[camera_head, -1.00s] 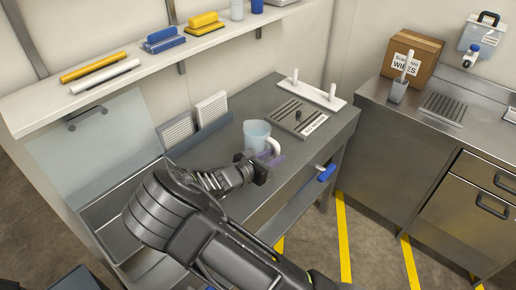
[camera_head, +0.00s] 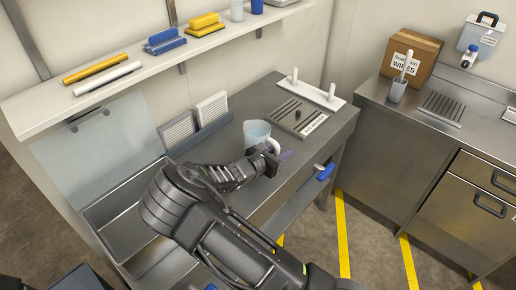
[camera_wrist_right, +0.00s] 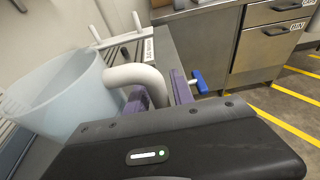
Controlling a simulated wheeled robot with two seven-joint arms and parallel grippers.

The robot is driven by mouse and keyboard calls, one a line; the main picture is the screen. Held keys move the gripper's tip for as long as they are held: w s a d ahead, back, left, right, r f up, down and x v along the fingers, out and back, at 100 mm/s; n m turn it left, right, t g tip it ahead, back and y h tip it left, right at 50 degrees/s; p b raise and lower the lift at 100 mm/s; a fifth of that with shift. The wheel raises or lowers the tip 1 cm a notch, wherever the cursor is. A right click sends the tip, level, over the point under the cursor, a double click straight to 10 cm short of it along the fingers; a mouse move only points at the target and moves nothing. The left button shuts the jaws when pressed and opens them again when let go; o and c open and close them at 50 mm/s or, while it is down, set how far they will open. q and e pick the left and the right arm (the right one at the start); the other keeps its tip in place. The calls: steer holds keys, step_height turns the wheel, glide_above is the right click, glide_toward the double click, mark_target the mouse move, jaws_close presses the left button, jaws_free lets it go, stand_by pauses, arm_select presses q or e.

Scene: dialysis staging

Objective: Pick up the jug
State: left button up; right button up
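The jug (camera_head: 256,132) is a pale translucent blue vessel with a white handle. It stands upright on the steel bench, near the bench's front edge. It fills the left of the right wrist view (camera_wrist_right: 62,95), with its handle (camera_wrist_right: 140,73) towards my gripper. My right gripper (camera_head: 280,158) is at the handle side of the jug. In the wrist view its purple fingers (camera_wrist_right: 160,93) are apart, one inside the handle loop and one outside. A gap shows beside the outer finger; contact with the handle is unclear. My left gripper is not in view.
Behind the jug are a slotted plate (camera_head: 299,117) and a white bar with two pegs (camera_head: 318,93). A rack with white panels (camera_head: 196,122) stands left of the jug. A blue-handled valve (camera_head: 326,172) sticks out at the bench front. A sink (camera_head: 120,205) lies to the left.

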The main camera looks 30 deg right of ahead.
stand_by(0.3)
jaws_close()
steer(key=shift+r, duration=0.1)
stand_by(1.2)
